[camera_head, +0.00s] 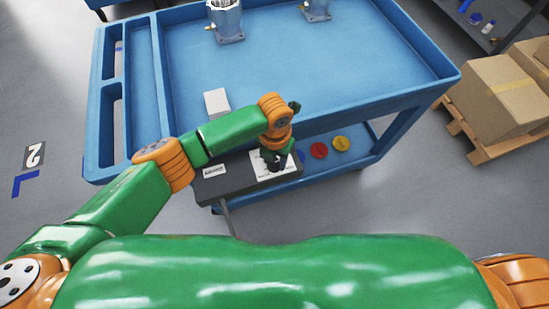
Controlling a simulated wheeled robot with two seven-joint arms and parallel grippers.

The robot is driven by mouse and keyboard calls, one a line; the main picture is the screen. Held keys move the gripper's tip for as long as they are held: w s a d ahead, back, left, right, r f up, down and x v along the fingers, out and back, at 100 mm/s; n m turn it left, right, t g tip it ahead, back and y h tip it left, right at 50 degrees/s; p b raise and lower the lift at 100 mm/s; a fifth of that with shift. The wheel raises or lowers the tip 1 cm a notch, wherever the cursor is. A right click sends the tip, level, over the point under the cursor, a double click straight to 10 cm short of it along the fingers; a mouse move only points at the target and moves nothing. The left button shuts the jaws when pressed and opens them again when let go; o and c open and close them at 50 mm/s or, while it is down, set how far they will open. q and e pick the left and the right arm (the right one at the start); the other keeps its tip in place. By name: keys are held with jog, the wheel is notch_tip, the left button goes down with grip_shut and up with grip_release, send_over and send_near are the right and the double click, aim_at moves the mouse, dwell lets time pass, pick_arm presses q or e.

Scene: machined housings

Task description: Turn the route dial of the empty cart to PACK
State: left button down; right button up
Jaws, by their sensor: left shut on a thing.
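A blue cart (290,75) stands in front of me. On its near side is a dark control box (225,185) with a white label plate (288,165) and a small label at its left end. My left gripper (276,165) reaches down onto the white plate and is shut on the dial there. The gripper hides the dial and much of the plate, so the dial's setting and the plate's lettering cannot be read. My right gripper is not in view.
Two metal housings (226,20) stand at the cart's far side, and a small white block (216,102) lies near its front edge. A red disc (319,150) and a yellow disc (341,144) lie on the lower shelf. Cardboard boxes (505,95) sit on a pallet at right.

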pick_arm(q)
jog(key=shift+s+f, duration=0.1)
jog(key=shift+c, duration=2.2)
grip_release()
notch_tip(320, 180, up, 7)
jog(key=shift+r, duration=0.1)
